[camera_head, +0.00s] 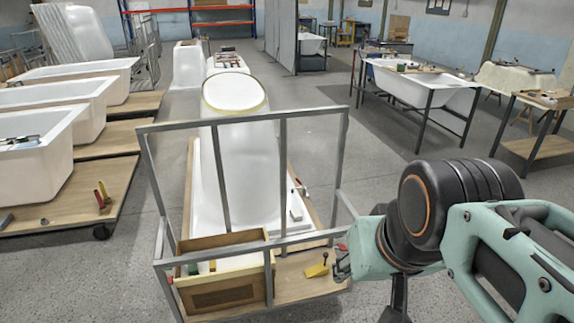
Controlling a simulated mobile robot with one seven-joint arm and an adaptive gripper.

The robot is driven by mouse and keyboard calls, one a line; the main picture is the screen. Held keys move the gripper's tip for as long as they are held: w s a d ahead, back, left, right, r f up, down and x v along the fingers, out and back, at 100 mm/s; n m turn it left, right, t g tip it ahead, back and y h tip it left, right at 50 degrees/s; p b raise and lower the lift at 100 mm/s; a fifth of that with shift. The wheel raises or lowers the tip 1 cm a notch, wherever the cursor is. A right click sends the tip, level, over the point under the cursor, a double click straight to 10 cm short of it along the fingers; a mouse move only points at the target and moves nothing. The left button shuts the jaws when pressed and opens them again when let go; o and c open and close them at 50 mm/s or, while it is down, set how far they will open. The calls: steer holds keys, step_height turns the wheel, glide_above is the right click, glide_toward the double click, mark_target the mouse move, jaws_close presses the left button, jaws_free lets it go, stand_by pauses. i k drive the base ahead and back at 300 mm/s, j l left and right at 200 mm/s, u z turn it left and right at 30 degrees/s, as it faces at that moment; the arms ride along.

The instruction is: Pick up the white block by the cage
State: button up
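The cage (283,170) is a grey metal frame of upright and cross bars around a white bathtub shell (247,165). A small pale block (296,207) lies at the right side of the shell, seen between the cage bars; it looks like the white block, but it is small and hard to make out. My gripper (343,264) is at the lower right, by the cage's front right corner, below and to the right of the pale block and apart from it. Its fingers are mostly hidden by my arm, so their opening does not show.
A wooden box (222,292) sits inside the cage's front. A yellow tool (317,269) lies on the wooden base beside my gripper. Other tubs on wooden platforms (60,200) stand at left; worktables (420,95) stand at right. Grey floor between them is open.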

mark_target(295, 213)
steer(key=i+l+z, duration=0.55)
steer(key=i+z, duration=0.15)
steer(key=z, duration=0.15)
steer(key=i+l+z, duration=0.1)
steer(key=i+z, duration=0.3)
steer(key=i+l+z, duration=0.15)
steer(key=i+z, duration=0.55)
steer(key=i, duration=0.2)
steer(key=i+u, duration=0.3)
steer(key=i, duration=0.2)
steer(key=i+l+u, duration=0.1)
steer(key=i+u, duration=0.2)
steer(key=i, duration=0.25)
steer(key=i+j+u, duration=0.1)
steer(key=i+u, duration=0.35)
steer(key=i+l+u, duration=0.1)
steer(key=i+u, duration=0.6)
steer(key=i, duration=0.25)
steer(key=i+u, duration=0.35)
steer(key=i, duration=0.2)
steer(key=i+u, duration=0.4)
steer(key=i+l+u, duration=0.25)
steer(key=i+u, duration=0.15)
steer(key=i, duration=0.05)
